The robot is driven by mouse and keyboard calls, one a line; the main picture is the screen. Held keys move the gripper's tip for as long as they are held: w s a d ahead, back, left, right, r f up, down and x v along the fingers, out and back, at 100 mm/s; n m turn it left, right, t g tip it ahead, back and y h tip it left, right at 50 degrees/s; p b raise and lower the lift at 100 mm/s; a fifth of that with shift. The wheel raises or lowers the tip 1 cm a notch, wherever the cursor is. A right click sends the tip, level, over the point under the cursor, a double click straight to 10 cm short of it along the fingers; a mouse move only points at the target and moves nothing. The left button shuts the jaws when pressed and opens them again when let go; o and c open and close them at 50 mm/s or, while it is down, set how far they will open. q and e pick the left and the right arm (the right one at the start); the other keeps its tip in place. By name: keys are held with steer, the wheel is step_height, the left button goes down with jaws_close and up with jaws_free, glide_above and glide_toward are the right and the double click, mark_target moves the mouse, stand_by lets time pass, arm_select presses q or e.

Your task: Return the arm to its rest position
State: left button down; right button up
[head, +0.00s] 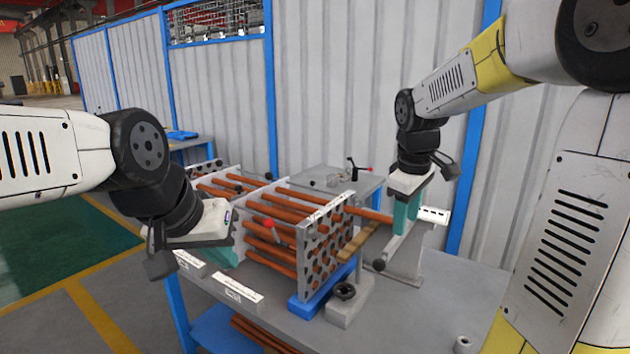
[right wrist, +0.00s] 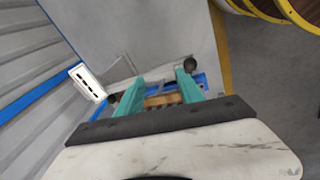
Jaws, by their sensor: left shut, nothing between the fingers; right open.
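My right gripper (head: 403,218) points down over the right part of the workbench, beside a grey angled stand (head: 402,262). In the right wrist view my right gripper (right wrist: 160,85) has its teal fingers apart; a brown wooden block (right wrist: 163,100) shows in the gap, but I see no contact. My left gripper (head: 232,252) is shut and empty, at the front left of the tube bundle. The bundle has copper-coloured tubes (head: 273,212) running through perforated metal plates (head: 322,247). One tube sticks out to the right, close to my right gripper.
The grey workbench (head: 440,300) has bare room at the front right. A blue support (head: 318,300) and a grey block with a black ring (head: 345,293) stand by the bundle. White labelled pieces (head: 238,288) lie at the front left. A corrugated wall (head: 330,90) stands behind.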

steer(key=s+a+r+m+t+y, duration=0.1)
steer(key=s+m, duration=0.3)
steer(key=s, duration=0.4)
steer(key=s+a+r+m+t+y, duration=0.1)
steer(key=s+a+m, duration=0.3)
steer(key=s, duration=0.5)
steer(key=shift+s+a+m+t+y, duration=0.3)
steer(key=shift+t+y, duration=0.2)
steer(key=shift+t, duration=0.3)
steer(key=shift+r, duration=0.1)
